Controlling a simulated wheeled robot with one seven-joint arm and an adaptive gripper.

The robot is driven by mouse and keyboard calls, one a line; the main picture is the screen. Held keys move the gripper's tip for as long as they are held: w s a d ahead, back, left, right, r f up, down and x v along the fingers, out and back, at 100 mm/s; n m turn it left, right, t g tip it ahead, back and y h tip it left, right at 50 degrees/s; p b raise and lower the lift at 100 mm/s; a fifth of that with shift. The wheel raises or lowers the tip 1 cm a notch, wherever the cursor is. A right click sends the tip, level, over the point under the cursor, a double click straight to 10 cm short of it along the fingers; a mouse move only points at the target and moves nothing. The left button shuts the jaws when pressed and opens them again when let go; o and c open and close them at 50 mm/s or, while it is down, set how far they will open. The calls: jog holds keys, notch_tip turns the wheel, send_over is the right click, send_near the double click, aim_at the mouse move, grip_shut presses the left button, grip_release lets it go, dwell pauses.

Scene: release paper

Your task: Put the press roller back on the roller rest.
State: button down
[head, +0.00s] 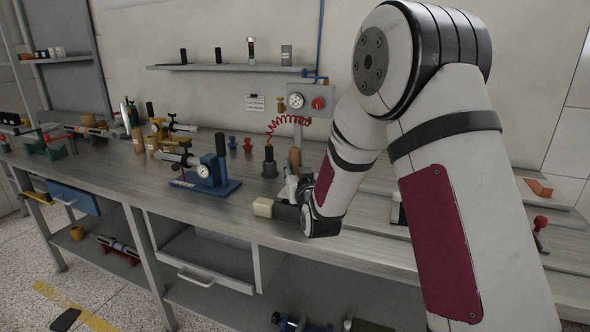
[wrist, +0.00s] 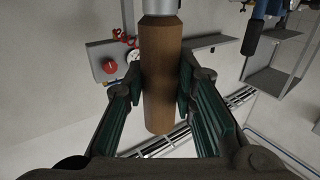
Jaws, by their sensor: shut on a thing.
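My gripper (wrist: 160,95) is shut on the brown wooden handle of the press roller (wrist: 158,75) in the wrist view. A silver collar joins the handle at the top edge of that view, and the roller head is cut off. In the head view the handle (head: 294,158) appears to stand upright above my gripper (head: 294,188), over the bench. A cream block (head: 263,207) shows beside my wrist; I cannot tell whether it belongs to the roller. I cannot make out the roller rest for certain.
A dark bottle-like object (head: 269,162) and a wall box with a gauge and red knob (head: 300,101) are behind. My arm hides much of the bench's right part.

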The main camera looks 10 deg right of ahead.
jog(key=shift+f+b, duration=0.7)
jog(key=shift+f, duration=0.15)
jog(key=c, duration=1.2)
grip_release()
jog(key=shift+c, duration=0.2)
jog(key=s, duration=1.2)
jog(key=shift+a, duration=0.25)
jog(key=shift+r, duration=0.1)
